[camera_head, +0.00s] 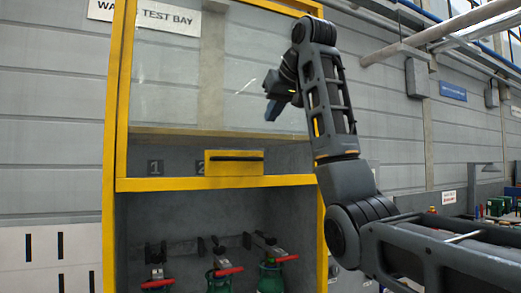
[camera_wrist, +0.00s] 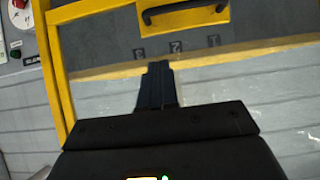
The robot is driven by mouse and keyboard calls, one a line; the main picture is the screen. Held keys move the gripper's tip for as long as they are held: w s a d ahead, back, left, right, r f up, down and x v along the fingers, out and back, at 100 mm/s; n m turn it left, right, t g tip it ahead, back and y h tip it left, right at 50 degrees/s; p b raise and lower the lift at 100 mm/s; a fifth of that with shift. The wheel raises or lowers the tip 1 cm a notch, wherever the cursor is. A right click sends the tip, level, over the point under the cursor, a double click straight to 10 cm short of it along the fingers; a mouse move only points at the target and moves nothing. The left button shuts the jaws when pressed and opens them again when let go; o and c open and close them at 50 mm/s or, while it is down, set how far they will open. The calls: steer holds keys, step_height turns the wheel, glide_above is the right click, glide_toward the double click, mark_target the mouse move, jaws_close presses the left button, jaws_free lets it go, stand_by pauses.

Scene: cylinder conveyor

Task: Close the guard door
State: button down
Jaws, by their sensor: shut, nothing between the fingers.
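The guard door is a clear panel in a yellow frame (camera_head: 215,184), standing raised in the yellow bay frame (camera_head: 112,120). Its lower rail is about mid-height in the head view, with the bay open below it. A yellow plate with a dark bar handle (camera_head: 236,158) sits just above that rail. The handle also shows at the top of the wrist view (camera_wrist: 185,10), which looks upside down. My gripper (camera_head: 272,106) is shut and empty, in front of the clear panel, above and right of the handle. Its closed fingers show in the wrist view (camera_wrist: 157,70), apart from the handle.
Below the door, several green cylinders (camera_head: 222,281) with red valve handles stand inside the bay. Number marks (camera_head: 155,167) show behind the panel. A control panel with a red button (camera_wrist: 18,4) shows at the wrist view's upper left corner. Pipes (camera_head: 470,22) run along the wall at upper right.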

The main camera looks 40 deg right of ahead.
steer(key=p, duration=0.2)
glide_toward(261, 147)
steer(key=w+a+f, duration=0.1)
steer(key=a+f, duration=0.1)
steer(key=a, duration=0.1)
steer(key=f, duration=0.2)
steer(key=w+f+p, duration=0.1)
steer(key=f, duration=0.1)
steer(key=shift+f, duration=0.1)
steer(key=shift+f, duration=0.1)
step_height(261, 147, down, 55)
steer(key=b, duration=1.5)
steer(key=shift+f, duration=0.25)
steer(key=shift+a, duration=0.1)
